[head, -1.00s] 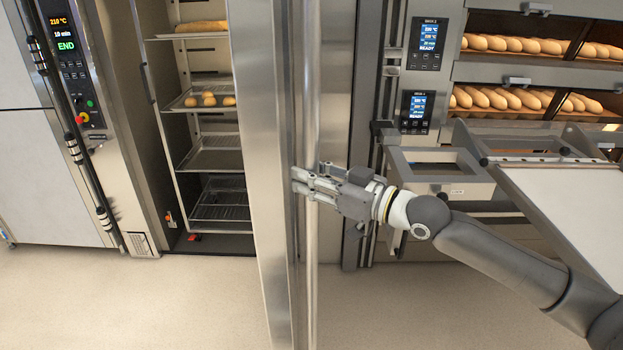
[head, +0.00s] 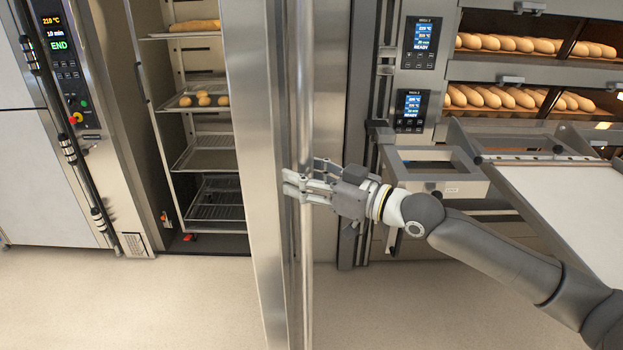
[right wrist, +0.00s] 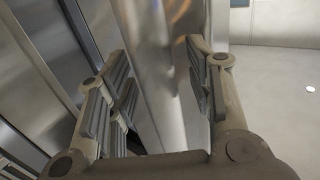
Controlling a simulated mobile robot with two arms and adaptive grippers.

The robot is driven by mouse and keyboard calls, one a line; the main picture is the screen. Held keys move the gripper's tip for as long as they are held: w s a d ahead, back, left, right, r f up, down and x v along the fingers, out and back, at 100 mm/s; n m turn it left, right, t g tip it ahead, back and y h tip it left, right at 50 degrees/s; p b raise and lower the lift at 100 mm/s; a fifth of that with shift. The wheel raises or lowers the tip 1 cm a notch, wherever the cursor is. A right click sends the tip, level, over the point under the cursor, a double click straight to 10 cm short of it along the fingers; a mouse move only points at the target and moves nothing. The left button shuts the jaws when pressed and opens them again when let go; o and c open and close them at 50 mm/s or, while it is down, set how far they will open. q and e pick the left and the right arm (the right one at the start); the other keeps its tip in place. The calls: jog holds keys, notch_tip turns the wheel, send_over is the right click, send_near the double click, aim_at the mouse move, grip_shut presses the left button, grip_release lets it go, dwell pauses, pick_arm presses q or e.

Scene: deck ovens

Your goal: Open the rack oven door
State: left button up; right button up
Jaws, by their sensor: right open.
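The rack oven door (head: 252,130) stands swung open, seen nearly edge-on in the middle of the head view. Its long vertical bar handle (head: 304,110) runs down the side facing right. My right gripper (head: 298,185) is open, with its fingers on either side of the handle. In the right wrist view the handle (right wrist: 163,75) passes between the spread fingers of the gripper (right wrist: 160,105). I cannot tell whether a finger touches it. Left of the door, the oven's inside shows a rack (head: 205,143) with bread on some trays. My left gripper is out of view.
A control panel (head: 66,75) reading END is on the oven front at the left. Deck ovens with loaves (head: 505,97) stand at the right, with a pale loading board (head: 560,200) before them. The floor (head: 130,300) in front is clear.

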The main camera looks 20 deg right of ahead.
jog(key=v, duration=1.2)
dwell(0.5)
